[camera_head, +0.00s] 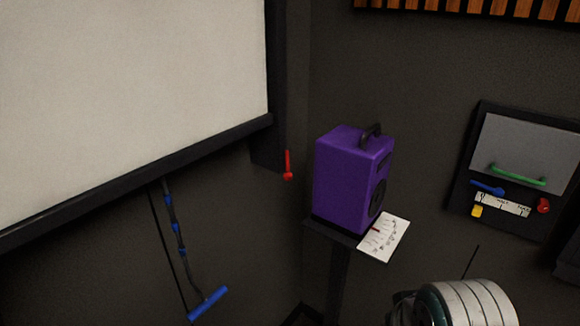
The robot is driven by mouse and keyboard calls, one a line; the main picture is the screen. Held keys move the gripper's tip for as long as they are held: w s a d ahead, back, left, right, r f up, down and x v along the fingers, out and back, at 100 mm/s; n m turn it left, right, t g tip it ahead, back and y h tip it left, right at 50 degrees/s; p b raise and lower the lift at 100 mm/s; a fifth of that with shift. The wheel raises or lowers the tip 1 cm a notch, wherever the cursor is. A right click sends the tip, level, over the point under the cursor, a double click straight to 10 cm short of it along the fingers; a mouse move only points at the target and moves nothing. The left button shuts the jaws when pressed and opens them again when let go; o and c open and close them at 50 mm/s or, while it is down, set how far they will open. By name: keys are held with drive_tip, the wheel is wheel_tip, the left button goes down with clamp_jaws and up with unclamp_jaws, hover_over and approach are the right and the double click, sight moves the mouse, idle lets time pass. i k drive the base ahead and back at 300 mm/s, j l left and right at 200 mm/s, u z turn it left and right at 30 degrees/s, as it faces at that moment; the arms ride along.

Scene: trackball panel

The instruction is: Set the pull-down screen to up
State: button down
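The pull-down screen (130,95) is a large pale sheet that fills the upper left, with a dark bar (130,180) along its lower edge. The screen is lowered at least this far; its top is out of frame. A dark cord with blue beads (174,228) hangs below the bar and ends in a blue crossbar handle (208,303). A small red lever (288,166) is on the dark post at the screen's right side, its knob at the lower end. My gripper's fingers are not in view.
A purple speaker (345,185) stands on a narrow dark stand with a marked white card (384,237). A wall panel (525,145) at right has a green handle (517,174), blue lever (487,187), red knob (543,205) and yellow block (477,211). A white banded rounded part shows at bottom right.

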sight(100, 100)
drive_tip(key=u, duration=1.4)
